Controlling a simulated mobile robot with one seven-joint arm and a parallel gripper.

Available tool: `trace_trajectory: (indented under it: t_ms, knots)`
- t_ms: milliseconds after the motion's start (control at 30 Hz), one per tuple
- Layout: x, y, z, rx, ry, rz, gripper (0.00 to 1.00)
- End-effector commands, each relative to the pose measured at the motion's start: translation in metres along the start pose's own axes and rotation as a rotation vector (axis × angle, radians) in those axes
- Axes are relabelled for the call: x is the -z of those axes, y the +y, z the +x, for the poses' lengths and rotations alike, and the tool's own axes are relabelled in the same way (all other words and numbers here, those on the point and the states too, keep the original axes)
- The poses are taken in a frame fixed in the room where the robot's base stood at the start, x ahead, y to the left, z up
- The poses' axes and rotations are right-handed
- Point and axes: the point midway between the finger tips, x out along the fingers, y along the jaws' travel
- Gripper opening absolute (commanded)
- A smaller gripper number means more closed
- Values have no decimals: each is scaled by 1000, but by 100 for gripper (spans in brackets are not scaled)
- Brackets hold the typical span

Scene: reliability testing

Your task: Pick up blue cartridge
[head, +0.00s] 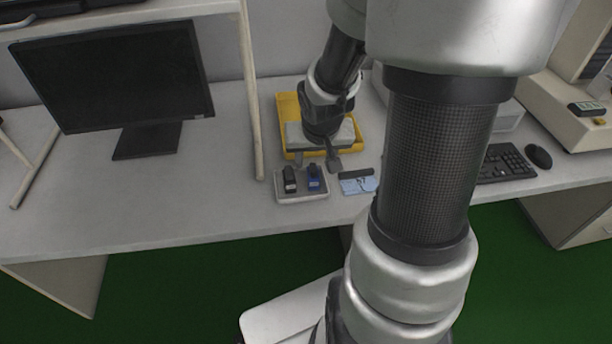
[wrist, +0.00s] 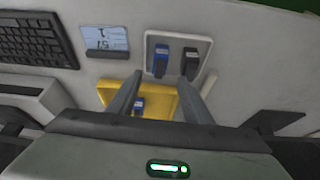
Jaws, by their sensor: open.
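A blue cartridge (head: 314,178) stands in a small white tray (head: 300,198) near the table's front edge. It also shows in the wrist view (wrist: 161,60), at the left of the tray. A black cartridge (head: 290,180) stands beside it, and it shows in the wrist view (wrist: 190,63). My gripper (head: 317,160) is open and empty, just behind and above the white tray. In the wrist view its fingers (wrist: 160,80) point toward the tray, apart from both cartridges. Another blue item (wrist: 139,104) lies in the yellow tray, partly seen between the fingers.
The yellow tray (head: 288,108) lies behind the white tray, partly under my gripper. A small blue display (head: 357,182) lies right of the white tray. A shelf post (head: 249,100) and a monitor (head: 115,75) stand left. A keyboard (head: 503,163) and mouse (head: 539,156) lie right.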

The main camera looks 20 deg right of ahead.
Motion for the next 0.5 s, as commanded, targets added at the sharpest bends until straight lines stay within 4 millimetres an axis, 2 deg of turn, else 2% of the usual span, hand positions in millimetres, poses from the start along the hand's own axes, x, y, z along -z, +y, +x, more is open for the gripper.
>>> trace_trajectory:
  t_ms: [33,333,500]
  knots:
    - [-2,0,14,0,0,1,45]
    - [-1,0,28,0,-1,0,45]
    - [-2,1,53,0,0,1,45]
